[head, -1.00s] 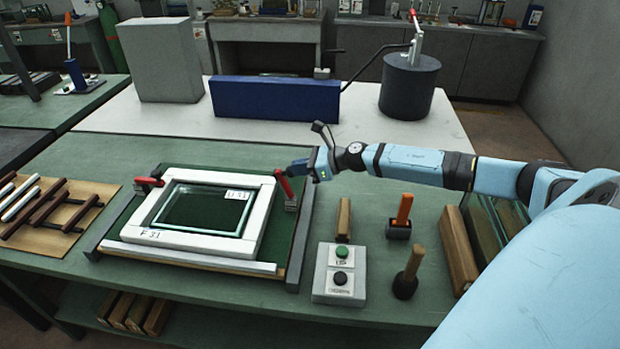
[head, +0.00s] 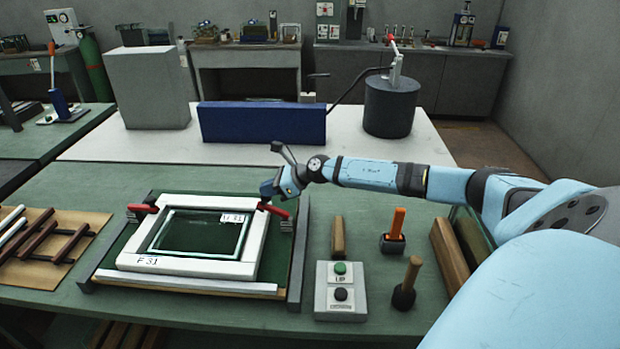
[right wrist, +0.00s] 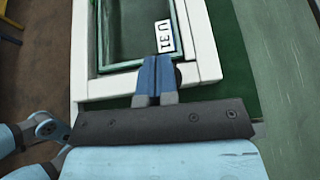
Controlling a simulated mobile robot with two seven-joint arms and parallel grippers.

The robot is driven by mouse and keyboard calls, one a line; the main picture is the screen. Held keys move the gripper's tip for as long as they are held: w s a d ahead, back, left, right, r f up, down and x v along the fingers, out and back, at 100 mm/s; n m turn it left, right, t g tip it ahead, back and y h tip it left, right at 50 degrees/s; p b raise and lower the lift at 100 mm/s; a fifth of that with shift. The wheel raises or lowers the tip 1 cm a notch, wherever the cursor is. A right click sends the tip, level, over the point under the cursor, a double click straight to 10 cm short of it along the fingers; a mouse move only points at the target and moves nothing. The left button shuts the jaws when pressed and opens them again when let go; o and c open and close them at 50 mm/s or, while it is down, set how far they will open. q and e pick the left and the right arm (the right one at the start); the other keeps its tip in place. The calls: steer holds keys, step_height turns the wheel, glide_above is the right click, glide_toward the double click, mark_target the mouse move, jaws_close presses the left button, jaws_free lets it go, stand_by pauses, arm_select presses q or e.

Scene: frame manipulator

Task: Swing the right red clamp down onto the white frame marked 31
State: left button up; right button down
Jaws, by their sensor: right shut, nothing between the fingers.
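The white frame (head: 255,242) marked F 31 lies flat in the fixture on the green bench, with a glass pane (head: 205,235) labelled U 31 inside it. It also shows in the right wrist view (right wrist: 208,70). The right red clamp (head: 274,210) lies low, its bar pointing left over the frame's far right corner; I cannot tell whether it presses on it. The left red clamp (head: 143,208) lies low at the far left corner. My right gripper (head: 267,190) is shut and empty just above and behind the right clamp; its closed blue fingers (right wrist: 156,78) show over the frame. My left gripper is not in view.
A button box (head: 341,290), a wooden block (head: 338,237), an orange-handled tool (head: 396,230) and a wooden-handled mallet (head: 408,283) stand right of the fixture. Wooden strips (head: 40,236) lie on a board at left. A blue block (head: 262,122) stands behind on the white table.

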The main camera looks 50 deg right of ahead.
mark_target(259, 203)
steer(key=shift+x, duration=0.9)
steer(key=shift+w+a+f+p, duration=0.3)
steer(key=shift+w+a+f, duration=0.25)
steer(key=shift+w+a+f+p, duration=0.15)
steer(key=shift+w+f+p, duration=0.1)
steer(key=shift+p, duration=0.4)
steer(key=shift+w+f+g+h, duration=0.1)
steer(key=shift+f+g+h, duration=0.2)
steer(key=shift+g+h, duration=0.1)
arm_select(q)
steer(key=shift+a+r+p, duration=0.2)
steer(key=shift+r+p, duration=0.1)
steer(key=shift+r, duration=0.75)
arm_select(e)
steer(key=shift+a+f, duration=0.15)
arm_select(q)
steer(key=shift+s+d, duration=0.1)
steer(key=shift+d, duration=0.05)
